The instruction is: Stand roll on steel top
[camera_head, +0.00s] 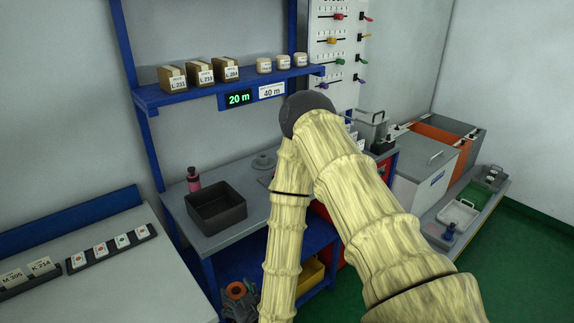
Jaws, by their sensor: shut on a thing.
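The grey, steel-looking bench top (182,207) lies under the blue shelf, partly hidden by my arm. A dark open tray (217,208), a pink-and-dark bottle (193,180) and a round grey piece with a knob (264,160) stand on it. My arm, in pale ribbed covers, crosses the middle of the view and bends down past the bottom edge. I cannot make out the roll with certainty. A dark grey piece with an orange ring (237,289) shows low, left of my forearm.
The blue shelf (155,97) holds labelled boxes and small tubs above a green "20 m" display (239,98) and a "40 m" sign (271,90). A pale counter (120,285) with label racks stands left. Grey and orange bins (425,165) stand right. Green floor (515,260) is clear.

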